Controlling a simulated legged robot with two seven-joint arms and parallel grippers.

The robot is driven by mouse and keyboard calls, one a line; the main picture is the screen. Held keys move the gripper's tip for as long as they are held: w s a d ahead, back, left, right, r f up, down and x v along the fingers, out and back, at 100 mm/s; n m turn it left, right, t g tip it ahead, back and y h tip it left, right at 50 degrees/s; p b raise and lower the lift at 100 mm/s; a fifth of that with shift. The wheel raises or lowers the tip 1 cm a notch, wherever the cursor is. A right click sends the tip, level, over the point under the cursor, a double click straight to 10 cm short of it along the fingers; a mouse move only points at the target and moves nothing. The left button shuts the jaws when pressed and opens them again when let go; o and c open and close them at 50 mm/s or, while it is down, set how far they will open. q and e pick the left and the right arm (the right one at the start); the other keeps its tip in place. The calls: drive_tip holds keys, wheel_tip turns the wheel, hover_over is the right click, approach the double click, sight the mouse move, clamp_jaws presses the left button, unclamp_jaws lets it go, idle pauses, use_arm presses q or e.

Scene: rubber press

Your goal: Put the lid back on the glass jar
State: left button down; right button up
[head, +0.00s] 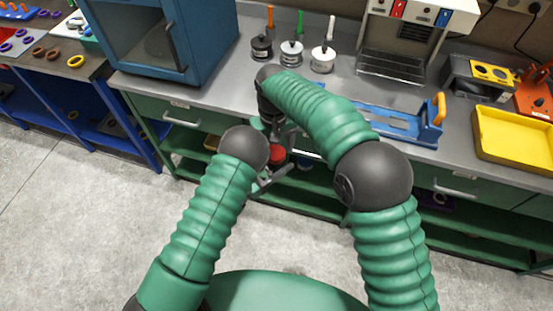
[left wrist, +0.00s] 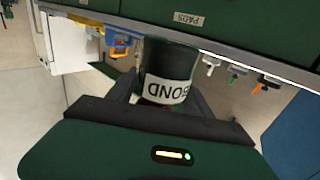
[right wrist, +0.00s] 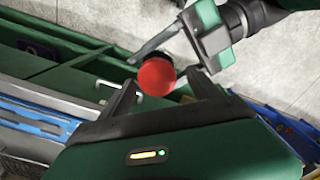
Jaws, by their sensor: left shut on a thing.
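A dark jar (left wrist: 168,62) with a white label reading BOND fills the middle of the left wrist view. My left gripper (head: 268,180) is shut on it. The red lid (head: 277,155) shows as a small round red thing between my two grippers; it also shows in the right wrist view (right wrist: 156,77). The fingers of my right gripper (right wrist: 160,90) stand apart on either side of the lid, with gaps showing. I cannot tell whether the lid is seated on the jar. In the head view the right gripper is largely hidden behind my right arm.
The grey bench (head: 210,97) stands ahead with a blue cabinet (head: 172,45), several stamp-like tools, a blue rack (head: 400,125) and a yellow tray (head: 515,135). Green drawers and shelves lie below its edge, close behind my grippers. The concrete floor (head: 80,215) is clear.

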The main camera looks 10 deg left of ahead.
wheel_tip(320, 180, up, 4)
drive_tip(key=shift+r, duration=0.25)
drive_tip(key=shift+c, duration=0.3)
drive_tip(key=n, duration=0.1)
drive_tip(key=r+n, duration=0.1)
drive_tip(key=n, duration=0.2)
drive_tip(key=shift+w+r+n, duration=0.1)
drive_tip(key=shift+r+n, duration=0.15)
drive_tip(key=shift+n, duration=0.05)
wheel_tip(320, 180, up, 2)
drive_tip(key=n, duration=0.6)
drive_tip(key=shift+d+n, duration=0.1)
drive_tip(key=shift+n, duration=0.2)
drive_tip(key=shift+f, duration=0.1)
wheel_tip(320, 180, down, 8)
drive_tip(key=shift+r, duration=0.1)
